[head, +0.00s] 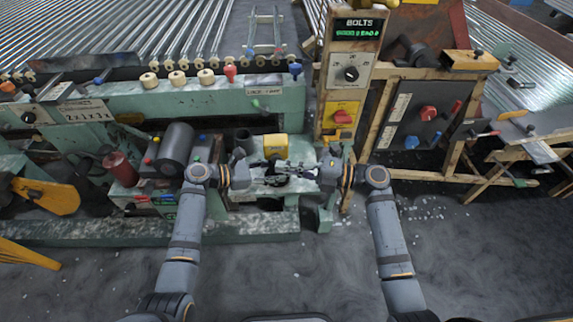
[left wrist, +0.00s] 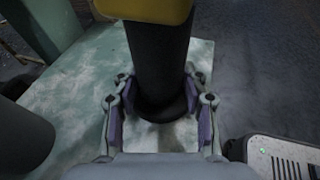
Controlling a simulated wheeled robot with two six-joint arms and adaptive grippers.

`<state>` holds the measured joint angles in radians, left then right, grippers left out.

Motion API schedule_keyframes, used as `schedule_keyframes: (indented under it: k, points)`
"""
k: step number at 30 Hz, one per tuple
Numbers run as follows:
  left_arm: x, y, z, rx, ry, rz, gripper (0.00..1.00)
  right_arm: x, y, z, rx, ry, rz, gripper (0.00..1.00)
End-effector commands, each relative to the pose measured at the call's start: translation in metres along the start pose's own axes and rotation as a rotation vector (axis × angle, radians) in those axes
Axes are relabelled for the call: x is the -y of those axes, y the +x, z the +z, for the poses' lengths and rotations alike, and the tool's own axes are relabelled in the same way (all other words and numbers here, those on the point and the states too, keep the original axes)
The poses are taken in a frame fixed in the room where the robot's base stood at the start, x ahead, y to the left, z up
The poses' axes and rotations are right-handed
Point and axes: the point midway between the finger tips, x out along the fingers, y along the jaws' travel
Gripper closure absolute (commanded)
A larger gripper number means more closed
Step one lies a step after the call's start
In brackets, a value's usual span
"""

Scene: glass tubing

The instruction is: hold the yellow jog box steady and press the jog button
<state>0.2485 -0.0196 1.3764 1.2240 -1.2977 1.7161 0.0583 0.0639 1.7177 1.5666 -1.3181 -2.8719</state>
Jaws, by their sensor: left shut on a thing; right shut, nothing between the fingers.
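The yellow jog box (head: 275,146) stands upright on the green machine bed, just beyond my two grippers. Its yellow lower part (left wrist: 145,8) is at the top of the left wrist view, above a dark round post (left wrist: 158,60). My left gripper (head: 272,172) comes in from the left and is shut on this post, with a finger on each side (left wrist: 158,112). My right gripper (head: 306,172) comes in from the right, closed and empty, in front and to the right of the box. The jog button cannot be made out in either view.
A grey cylinder (head: 176,143) and a dark red can (head: 120,168) stand left of my left gripper. A wooden-framed panel with a yellow switch plate (head: 341,115) rises behind my right gripper. The floor in front is clear. A pale vented block (left wrist: 285,158) shows lower right in the left wrist view.

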Motion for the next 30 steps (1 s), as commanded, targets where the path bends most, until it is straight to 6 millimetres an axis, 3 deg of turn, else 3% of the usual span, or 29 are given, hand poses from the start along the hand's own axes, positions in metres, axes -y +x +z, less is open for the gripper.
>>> schedule_keyframes:
  k: [13,19,30]
  points:
    - [0.000,0.000,-0.001,-0.001,-0.001,-0.001,0.74,0.000,0.002,0.007,0.000,0.000,0.001,1.00]
    - [0.000,0.000,-0.001,-0.001,0.000,-0.001,0.72,-0.001,0.006,0.025,0.001,0.000,0.001,1.00]
    - [0.002,0.000,-0.002,-0.002,-0.002,-0.004,0.72,0.000,0.005,0.021,0.003,0.001,-0.001,1.00]
